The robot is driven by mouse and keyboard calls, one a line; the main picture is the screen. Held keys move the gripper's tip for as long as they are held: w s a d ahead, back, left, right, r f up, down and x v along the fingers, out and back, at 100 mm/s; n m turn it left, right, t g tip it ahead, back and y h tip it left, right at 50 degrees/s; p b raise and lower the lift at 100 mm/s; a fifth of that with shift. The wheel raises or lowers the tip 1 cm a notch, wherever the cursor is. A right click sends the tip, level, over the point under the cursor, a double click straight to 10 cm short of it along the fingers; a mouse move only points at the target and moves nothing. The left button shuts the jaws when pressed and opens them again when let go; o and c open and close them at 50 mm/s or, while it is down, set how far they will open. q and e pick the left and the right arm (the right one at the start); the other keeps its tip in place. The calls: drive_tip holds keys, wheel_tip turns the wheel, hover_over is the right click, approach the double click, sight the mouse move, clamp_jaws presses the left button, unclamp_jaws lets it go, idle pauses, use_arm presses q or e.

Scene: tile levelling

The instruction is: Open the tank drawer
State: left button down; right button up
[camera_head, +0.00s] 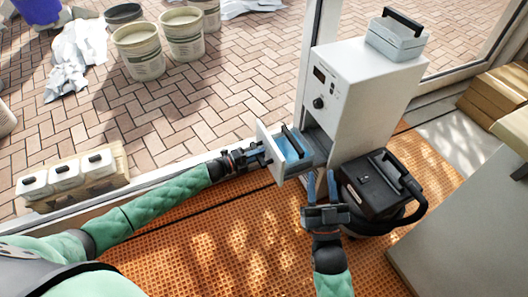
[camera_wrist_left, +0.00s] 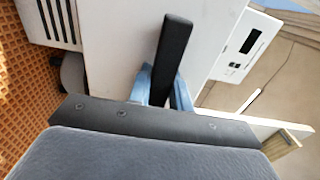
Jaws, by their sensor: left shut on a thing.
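The white machine cabinet (camera_head: 365,85) stands by the window frame, with a display and a knob on its front. Its tank drawer (camera_head: 266,143) is pulled out to the left, and a blue tank (camera_head: 292,150) with a black handle shows inside. My left gripper (camera_head: 264,158) is at the drawer front. In the left wrist view its blue fingers (camera_wrist_left: 164,88) are shut on the black drawer handle (camera_wrist_left: 173,50), against a white panel. My right gripper (camera_head: 321,186) is below the drawer, its blue fingers apart and empty.
A black vacuum-like unit (camera_head: 378,185) with a hose stands right of my right gripper. A grey panel (camera_head: 465,225) stands at the right. White containers (camera_head: 66,175) sit at the left, and buckets (camera_head: 139,50) stand outside on the paving. The orange mat (camera_head: 240,235) has free room in front.

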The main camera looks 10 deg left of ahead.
use_arm(q)
drive_tip(key=shift+s+a+f, duration=0.1)
drive_tip(key=shift+s+a, duration=0.05)
drive_tip(key=shift+a, duration=0.05)
use_arm(e)
drive_tip(key=shift+f, duration=0.4)
use_arm(q)
drive_tip(key=c, duration=1.3)
unclamp_jaws()
use_arm(e)
drive_tip(key=shift+w+r, duration=0.1)
use_arm(q)
drive_tip(key=shift+v, duration=3.9)
use_arm(e)
drive_tip(key=shift+g, duration=0.9)
drive_tip(key=shift+w+a+f, duration=0.15)
drive_tip(key=shift+f, duration=1)
drive_tip(key=shift+w+a+f, duration=0.1)
drive_tip(key=shift+w+f, duration=0.05)
drive_tip(key=shift+f, duration=0.95)
drive_tip(key=shift+r, duration=0.1)
